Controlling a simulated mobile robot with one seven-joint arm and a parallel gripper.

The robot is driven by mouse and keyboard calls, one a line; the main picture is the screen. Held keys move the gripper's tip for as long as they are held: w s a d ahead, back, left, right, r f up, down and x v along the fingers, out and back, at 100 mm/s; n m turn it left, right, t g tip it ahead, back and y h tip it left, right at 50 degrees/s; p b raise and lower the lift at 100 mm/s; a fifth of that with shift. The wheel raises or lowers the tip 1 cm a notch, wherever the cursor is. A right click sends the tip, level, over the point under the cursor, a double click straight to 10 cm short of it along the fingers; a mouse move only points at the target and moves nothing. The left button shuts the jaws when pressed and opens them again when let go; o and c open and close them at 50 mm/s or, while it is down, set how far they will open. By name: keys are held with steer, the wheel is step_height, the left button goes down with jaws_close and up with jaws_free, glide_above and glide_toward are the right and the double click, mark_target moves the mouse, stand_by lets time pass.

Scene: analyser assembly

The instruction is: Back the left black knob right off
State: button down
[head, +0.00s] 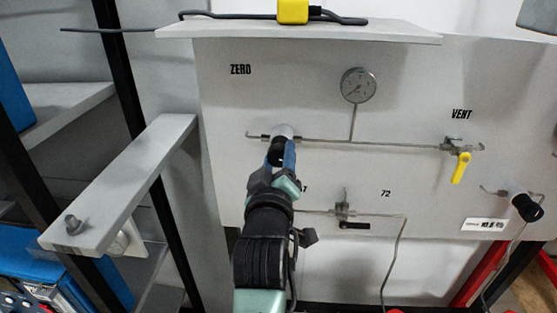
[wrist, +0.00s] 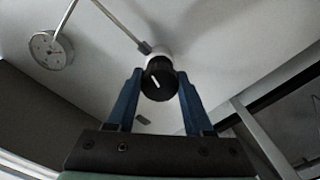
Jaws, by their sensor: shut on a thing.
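The left black knob (head: 276,151) is on the pipe below the ZERO label, with a pale round body (head: 283,131) behind it. My gripper (head: 281,158) reaches up to it from below and partly hides it. In the wrist view, my gripper (wrist: 159,82) has one blue finger on each side of the knob (wrist: 157,88) and is shut on it. The knob's face shows a short white line, tilted slightly. The knob appears to be still against the valve body; I cannot tell how far it is turned.
A gauge (head: 358,85) stands above the pipe. A yellow-handled valve (head: 461,167) is under VENT, and another black knob (head: 527,207) is at far right. A lower black-handled valve (head: 354,225) lies right of my arm. A grey shelf (head: 125,185) juts out at left.

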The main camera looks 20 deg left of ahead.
steer(key=n, duration=0.5)
steer(key=shift+n+b, duration=0.4)
steer(key=n, duration=0.5)
steer(key=shift+d+b, duration=0.1)
steer(key=shift+b, duration=0.3)
steer(key=n+b, duration=0.1)
steer(key=n, duration=0.4)
steer(key=shift+n, duration=0.4)
steer(key=shift+n+b, duration=0.5)
steer(key=shift+n, duration=1.8)
steer(key=shift+c, duration=1.4)
jaws_free()
steer(key=shift+s, duration=0.1)
